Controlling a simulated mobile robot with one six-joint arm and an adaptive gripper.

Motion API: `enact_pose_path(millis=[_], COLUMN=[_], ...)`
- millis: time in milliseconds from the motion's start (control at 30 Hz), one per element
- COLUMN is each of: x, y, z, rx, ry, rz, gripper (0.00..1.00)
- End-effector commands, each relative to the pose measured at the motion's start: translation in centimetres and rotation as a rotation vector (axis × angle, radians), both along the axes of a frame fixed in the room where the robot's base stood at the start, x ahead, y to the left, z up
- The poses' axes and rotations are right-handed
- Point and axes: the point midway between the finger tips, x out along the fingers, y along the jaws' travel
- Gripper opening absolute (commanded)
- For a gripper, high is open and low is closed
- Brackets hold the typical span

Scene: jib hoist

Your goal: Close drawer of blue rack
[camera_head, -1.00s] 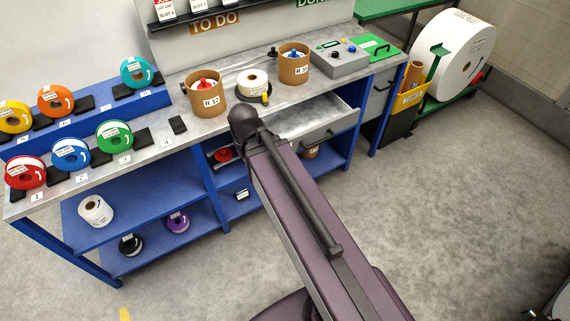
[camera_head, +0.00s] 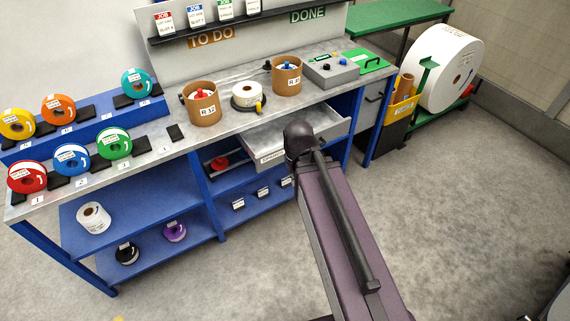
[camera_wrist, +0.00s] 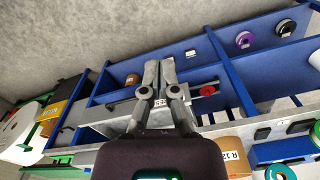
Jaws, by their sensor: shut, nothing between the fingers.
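The blue rack (camera_head: 207,190) is a blue-framed bench with a grey top and shelves below. Its grey drawer (camera_head: 262,145) is pulled out under the top in the head view, with a label on its front. In the wrist view my gripper (camera_wrist: 157,68) is shut and empty, in front of the grey drawer (camera_wrist: 112,122). Whether the fingertips touch the drawer is unclear.
Cardboard tubs (camera_head: 203,108) and a control box (camera_head: 332,70) stand on the bench top. A large white roll (camera_head: 440,75) stands at the right. The floor (camera_head: 450,220) in front is clear.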

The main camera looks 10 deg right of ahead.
Motion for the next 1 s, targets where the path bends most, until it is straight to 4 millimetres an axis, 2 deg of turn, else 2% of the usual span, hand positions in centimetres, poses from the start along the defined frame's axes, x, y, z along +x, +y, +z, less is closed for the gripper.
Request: enact_pose_path(millis=[267,467,533,600,1000], x=[0.0,0.4,0.7,1.0,4.4], y=[0.0,0.3,0.6,2.5,4.8], z=[-0.1,-1.3,-2.0,-3.0,-9.1], rx=[0.002,0.032,0.056,0.088,0.376], ry=[-0.001,-0.020,-0.034,-0.051,-0.169], rz=[-0.002,-0.036,-0.064,-0.096,-0.430], gripper=[0.00,0.00,0.00,0.00,0.00])
